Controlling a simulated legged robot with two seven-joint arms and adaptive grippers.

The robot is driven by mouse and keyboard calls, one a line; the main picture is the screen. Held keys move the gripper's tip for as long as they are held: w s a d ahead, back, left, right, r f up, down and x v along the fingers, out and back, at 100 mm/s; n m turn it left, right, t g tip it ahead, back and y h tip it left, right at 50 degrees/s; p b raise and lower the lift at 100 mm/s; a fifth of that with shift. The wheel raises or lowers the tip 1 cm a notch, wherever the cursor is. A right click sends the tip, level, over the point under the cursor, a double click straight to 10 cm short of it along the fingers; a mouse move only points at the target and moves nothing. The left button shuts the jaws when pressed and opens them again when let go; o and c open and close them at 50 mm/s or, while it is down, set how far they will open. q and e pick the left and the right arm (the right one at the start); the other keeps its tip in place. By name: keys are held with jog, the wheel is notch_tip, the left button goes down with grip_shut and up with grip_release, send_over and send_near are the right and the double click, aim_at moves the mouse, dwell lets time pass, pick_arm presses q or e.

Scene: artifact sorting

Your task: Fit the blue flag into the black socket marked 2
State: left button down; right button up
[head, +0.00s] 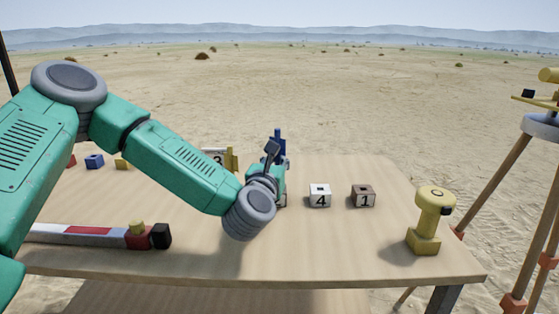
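A blue upright piece, which looks like the blue flag (280,142), stands up just behind my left gripper (273,160). Its lower part is hidden by the gripper and wrist. I cannot tell whether the gripper touches or holds it, or whether its fingers are open. No black socket marked 2 shows; the area behind my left wrist is hidden. My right gripper is not in view.
A white block marked 4 (320,196) and a brown block marked 1 (362,197) stand right of the gripper. A block marked 3 (217,155) with a yellow piece (230,160) is partly hidden. A yellow instrument (430,220) stands near the table's (340,248) right edge. A red-white bar (85,233) lies at left.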

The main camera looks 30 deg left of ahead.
pick_arm(q)
jog(key=shift+d+r, duration=0.2)
jog(key=shift+d, duration=0.45)
jog(key=shift+d+r, duration=0.2)
jog(key=shift+d, duration=0.35)
jog(key=shift+a+f, duration=0.1)
jog(key=shift+a, duration=1.15)
jog(key=shift+a+f, duration=0.2)
jog(key=shift+a, duration=0.45)
jog(key=shift+d+r, duration=0.1)
jog(key=shift+d, duration=0.45)
jog(key=shift+d+b, duration=0.4)
jog(key=shift+b, duration=0.05)
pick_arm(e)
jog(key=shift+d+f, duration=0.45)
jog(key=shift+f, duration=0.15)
